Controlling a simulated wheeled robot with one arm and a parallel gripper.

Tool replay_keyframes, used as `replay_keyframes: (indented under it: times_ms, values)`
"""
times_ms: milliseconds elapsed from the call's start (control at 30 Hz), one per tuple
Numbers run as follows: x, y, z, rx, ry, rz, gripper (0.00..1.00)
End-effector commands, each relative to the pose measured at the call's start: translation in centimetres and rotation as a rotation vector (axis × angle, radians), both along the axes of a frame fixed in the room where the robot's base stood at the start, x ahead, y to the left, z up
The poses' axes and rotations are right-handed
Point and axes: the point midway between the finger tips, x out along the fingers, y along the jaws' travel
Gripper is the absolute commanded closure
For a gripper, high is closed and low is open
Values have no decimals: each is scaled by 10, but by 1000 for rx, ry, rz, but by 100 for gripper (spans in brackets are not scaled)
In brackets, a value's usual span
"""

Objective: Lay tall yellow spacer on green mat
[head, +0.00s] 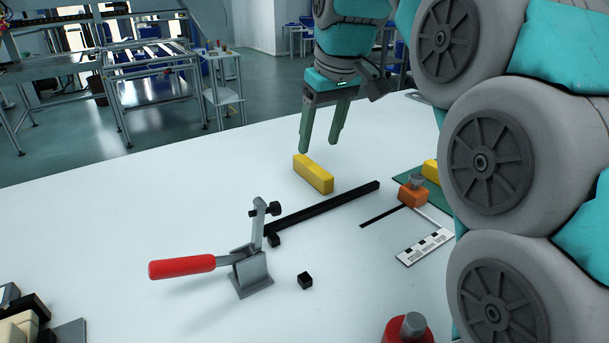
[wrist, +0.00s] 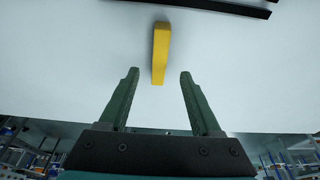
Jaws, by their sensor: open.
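A long yellow spacer (head: 313,174) lies on the white table behind the black bar. In the wrist view the yellow spacer (wrist: 160,52) lies just beyond and between the fingertips. My gripper (head: 321,148) is open and empty, its fingers pointing down near the far end of the spacer; it also shows in the wrist view (wrist: 161,72). The green mat (head: 437,198) is at the right, mostly hidden by my arm. Another yellow piece (head: 430,170) shows partly there, cut off by my arm.
A black bar (head: 325,209) lies between the spacer and a toggle clamp with a red handle (head: 182,267). An orange block with a grey knob (head: 413,195) stands by the mat's edge. A white marked strip (head: 425,246) and a small black cube (head: 305,281) lie nearer.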

Motion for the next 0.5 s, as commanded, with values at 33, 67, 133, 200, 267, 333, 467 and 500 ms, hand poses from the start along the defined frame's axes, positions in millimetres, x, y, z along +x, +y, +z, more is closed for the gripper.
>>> replay_keyframes:
  times_ms: [33, 67, 133, 200, 267, 333, 467, 500]
  values:
    - [0, 0, -3, -1, 1, 0, 35]
    - [1, 1, -5, 0, 0, 0, 35]
    - [3, 2, -11, 0, -1, 1, 35]
    - [3, 3, -18, -1, 1, 1, 35]
    - [4, 3, -22, -1, 2, 1, 35]
    - [5, 4, -26, -1, 2, 1, 35]
    - [8, 6, -38, 0, -2, 1, 35]
    - [9, 7, -44, 0, -2, 1, 35]
